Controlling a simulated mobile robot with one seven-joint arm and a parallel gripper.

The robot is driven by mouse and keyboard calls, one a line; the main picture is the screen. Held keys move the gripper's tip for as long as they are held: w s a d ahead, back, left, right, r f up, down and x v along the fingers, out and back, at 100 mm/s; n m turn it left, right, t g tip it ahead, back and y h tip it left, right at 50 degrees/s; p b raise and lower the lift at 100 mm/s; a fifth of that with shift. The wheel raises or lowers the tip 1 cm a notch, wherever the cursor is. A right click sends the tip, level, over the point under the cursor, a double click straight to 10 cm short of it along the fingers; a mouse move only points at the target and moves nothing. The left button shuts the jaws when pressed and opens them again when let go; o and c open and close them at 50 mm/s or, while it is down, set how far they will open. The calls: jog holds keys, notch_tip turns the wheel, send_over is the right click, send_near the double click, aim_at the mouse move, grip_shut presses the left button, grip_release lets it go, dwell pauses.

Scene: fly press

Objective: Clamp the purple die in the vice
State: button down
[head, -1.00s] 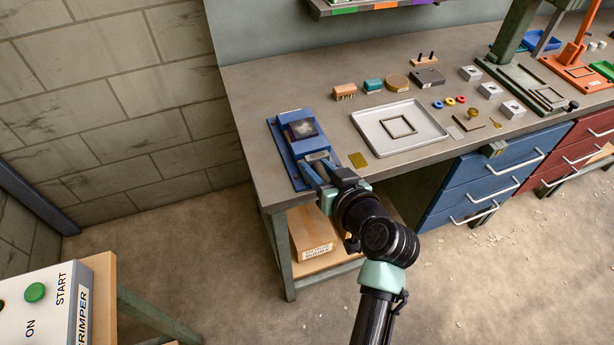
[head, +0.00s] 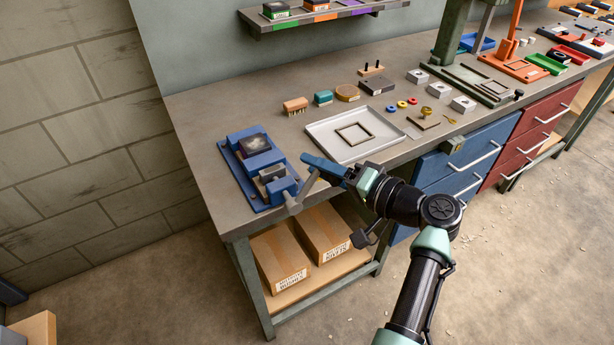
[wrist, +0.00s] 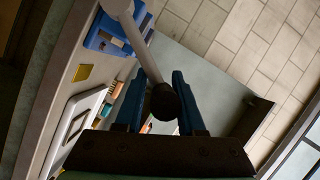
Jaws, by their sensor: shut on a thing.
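The blue vice (head: 262,196) stands at the bench's left end. A grey metal block (head: 272,173) sits nearer the front. My gripper (head: 310,163) is right of the vice, its blue fingers closed around the vice's grey handle (head: 297,199). The wrist view shows the handle's grey bar (wrist: 126,28) and dark knob (wrist: 164,101) between my fingers. Part of the vice (wrist: 105,36) also shows there.
A light tray (head: 322,137) with a square frame lies right of the vice. Small blocks and rings stand behind and beside it. A shelf (head: 325,17) with coloured labels hangs above. Cardboard boxes (head: 280,262) sit under the bench. A yellow plate (wrist: 82,72) lies near the vice.

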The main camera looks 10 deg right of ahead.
jog(key=f+m+b, duration=0.1)
jog(key=d+f+m+y+b, duration=0.1)
jog(key=f+m+b, duration=0.1)
jog(key=shift+w+d+y, duration=0.25)
jog(key=shift+d+y, duration=0.05)
jog(key=shift+d, duration=0.1)
jog(key=shift+w+d+f+m+t+y+b, duration=0.15)
jog(key=shift+d+f+m+t+b, duration=0.2)
jog(key=shift+m+b, duration=0.3)
jog(key=shift+d+f+m+t+y+b, duration=0.1)
jog(key=shift+f+m+t+b, duration=0.1)
jog(key=shift+f+m+b, duration=0.35)
jog(key=shift+w+d+f+m+t+y+b, duration=0.15)
jog(key=shift+d+f+m+t+b, duration=0.15)
jog(key=shift+m+b, duration=0.4)
jog(key=shift+a, duration=0.1)
jog(key=c, duration=0.7)
grip_release()
jog(key=shift+r, duration=0.1)
jog(key=shift+o, duration=0.2)
jog(key=v, duration=1.3)
jog(key=shift+b, duration=0.35)
